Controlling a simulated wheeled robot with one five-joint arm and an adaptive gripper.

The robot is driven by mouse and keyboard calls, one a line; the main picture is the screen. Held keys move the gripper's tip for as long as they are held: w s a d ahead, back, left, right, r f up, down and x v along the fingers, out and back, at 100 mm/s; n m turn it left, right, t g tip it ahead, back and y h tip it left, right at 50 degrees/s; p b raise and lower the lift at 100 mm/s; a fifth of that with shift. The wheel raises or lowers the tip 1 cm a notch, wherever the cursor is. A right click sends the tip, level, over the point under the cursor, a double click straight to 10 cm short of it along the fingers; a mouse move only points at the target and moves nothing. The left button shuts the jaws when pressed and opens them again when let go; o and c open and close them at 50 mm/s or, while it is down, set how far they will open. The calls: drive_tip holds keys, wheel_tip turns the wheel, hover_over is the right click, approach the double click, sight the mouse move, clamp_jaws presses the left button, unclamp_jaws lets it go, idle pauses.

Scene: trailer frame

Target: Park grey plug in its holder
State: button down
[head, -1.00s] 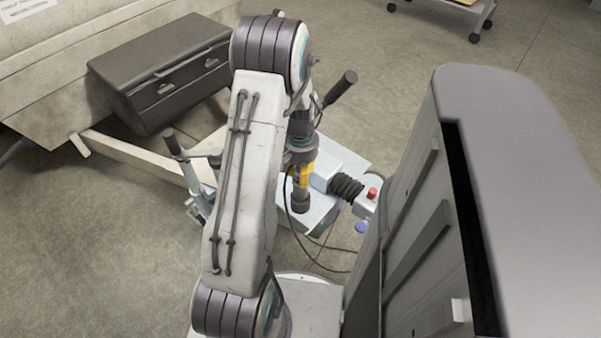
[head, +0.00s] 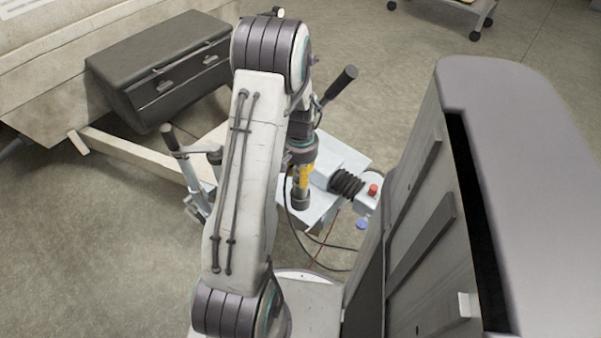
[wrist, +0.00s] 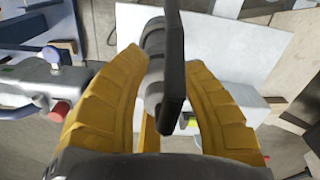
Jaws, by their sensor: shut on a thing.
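My gripper (head: 304,178) points down over the pale metal plate (head: 325,213) of the trailer frame. In the wrist view my gripper (wrist: 160,65) has its yellow fingers on both sides of a dark grey cylindrical plug (wrist: 154,62) and is shut on it. The plug (head: 301,200) also shows below the fingers in the head view, apparently upright. A dark flat bar crosses in front of it in the wrist view; I cannot tell what it belongs to. A dark cable hangs beside the plug. I cannot make out the holder.
A black bellows (head: 347,184) and a red button (head: 373,190) are just right of the plug. A dark-handled lever (head: 340,88) rises behind my gripper. A jack with a crank (head: 196,165) stands left. A dark storage box (head: 165,72) is at the back left. Open floor lies left.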

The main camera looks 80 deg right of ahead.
drive_tip(key=shift+f+b, duration=1.25)
drive_tip(key=shift+f, duration=0.35)
drive_tip(key=c, duration=0.8)
unclamp_jaws()
drive_tip(key=shift+r, duration=0.1)
wheel_tip(320, 180, up, 12)
drive_tip(key=shift+f, duration=0.1)
